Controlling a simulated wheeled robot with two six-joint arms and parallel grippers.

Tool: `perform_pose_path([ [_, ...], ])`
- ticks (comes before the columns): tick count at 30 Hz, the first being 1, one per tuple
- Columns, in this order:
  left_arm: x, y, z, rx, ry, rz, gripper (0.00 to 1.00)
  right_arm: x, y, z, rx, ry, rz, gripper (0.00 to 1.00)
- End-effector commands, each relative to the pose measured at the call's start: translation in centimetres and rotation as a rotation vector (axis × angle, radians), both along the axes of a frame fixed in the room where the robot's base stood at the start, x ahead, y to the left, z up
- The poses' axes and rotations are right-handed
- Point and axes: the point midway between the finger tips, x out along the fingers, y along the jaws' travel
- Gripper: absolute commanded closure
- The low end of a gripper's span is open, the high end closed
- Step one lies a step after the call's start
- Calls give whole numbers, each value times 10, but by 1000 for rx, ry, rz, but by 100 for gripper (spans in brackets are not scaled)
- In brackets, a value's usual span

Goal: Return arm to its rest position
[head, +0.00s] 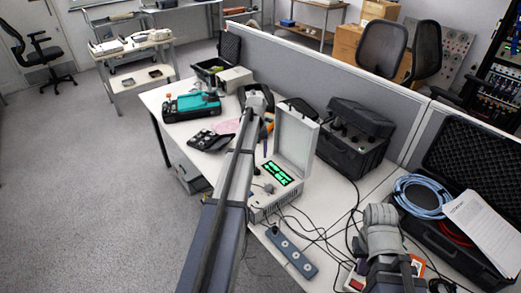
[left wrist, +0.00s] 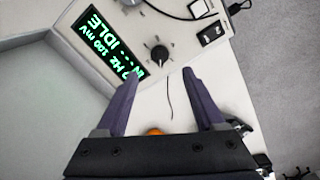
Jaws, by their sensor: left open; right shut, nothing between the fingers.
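My left arm reaches from the bottom middle of the head view over the desk. My left gripper (head: 265,146) hangs beside the light-coloured calibrator case with its raised lid (head: 296,140). In the left wrist view the purple fingers of my left gripper (left wrist: 161,74) are spread, with nothing held between them. They point at the calibrator panel, near a black knob (left wrist: 158,54). The green display (left wrist: 103,43) reads IDLE and 100 mV. My right arm shows at the lower right of the head view; its fingers are not visible.
A blue-grey power strip (head: 291,252) and loose cables lie in front of the calibrator. A black case (head: 352,138) stands behind it. An open foam-lined case (head: 480,150) with a blue cable coil (head: 420,196) is at the right. A teal-and-black device (head: 192,106) sits at the desk's far left.

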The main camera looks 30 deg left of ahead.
Motion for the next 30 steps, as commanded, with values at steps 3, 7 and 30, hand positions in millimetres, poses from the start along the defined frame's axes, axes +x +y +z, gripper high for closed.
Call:
perform_pose_path([
  [3, 0, 0, 0, 0, 0, 0, 30, 0, 0, 0, 0, 0, 0, 100],
  [7, -1, -3, 0, 0, 0, -5, 30, 0, 0, 0, 0, 0, 0, 100],
  [30, -246, -353, 1, 78, 69, -890, 30, 0, 0, 0, 0, 0, 0, 100],
])
